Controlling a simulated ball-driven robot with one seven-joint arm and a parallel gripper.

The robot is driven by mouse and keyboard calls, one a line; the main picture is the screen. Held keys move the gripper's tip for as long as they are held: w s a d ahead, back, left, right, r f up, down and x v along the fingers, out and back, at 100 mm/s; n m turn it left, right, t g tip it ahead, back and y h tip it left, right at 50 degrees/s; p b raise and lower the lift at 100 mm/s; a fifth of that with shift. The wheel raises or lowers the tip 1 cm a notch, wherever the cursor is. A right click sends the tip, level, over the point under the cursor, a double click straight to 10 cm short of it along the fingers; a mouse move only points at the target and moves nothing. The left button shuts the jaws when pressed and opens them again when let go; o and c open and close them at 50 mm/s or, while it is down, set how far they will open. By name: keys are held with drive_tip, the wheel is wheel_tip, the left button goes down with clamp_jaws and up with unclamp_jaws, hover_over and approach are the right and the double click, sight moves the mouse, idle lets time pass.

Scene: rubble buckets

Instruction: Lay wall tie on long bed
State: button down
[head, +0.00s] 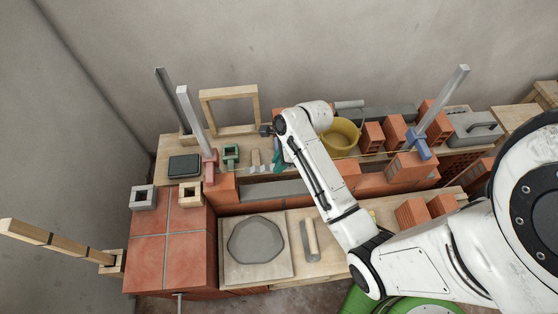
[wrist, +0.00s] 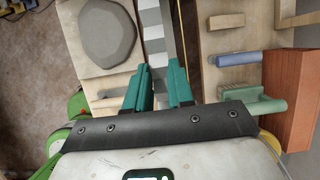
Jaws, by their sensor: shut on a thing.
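My gripper (head: 277,160) is over the back of the work area, its teal fingers pointing down. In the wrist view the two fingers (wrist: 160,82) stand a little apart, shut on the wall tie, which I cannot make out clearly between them. The long bed (head: 272,190) is a grey mortar strip on the low brick wall, left of my arm and below the gripper in the head view. A grey strip with lighter bands (wrist: 152,35) shows beyond the fingertips in the wrist view; I cannot tell whether it touches the tie.
A string line (wrist: 205,35) runs beside the fingers. A yellow bucket (head: 341,138), bricks (head: 395,132) and a red-based post (head: 210,165) stand around.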

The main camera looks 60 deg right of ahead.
drive_tip(key=shift+f+b, duration=2.8)
drive_tip(key=shift+f, duration=3.6)
drive_tip(key=shift+f, duration=1.05)
drive_tip(key=c, duration=0.9)
unclamp_jaws()
drive_tip(key=v, duration=1)
drive_tip(key=shift+r+p, duration=0.4)
drive_tip(key=shift+s, duration=0.1)
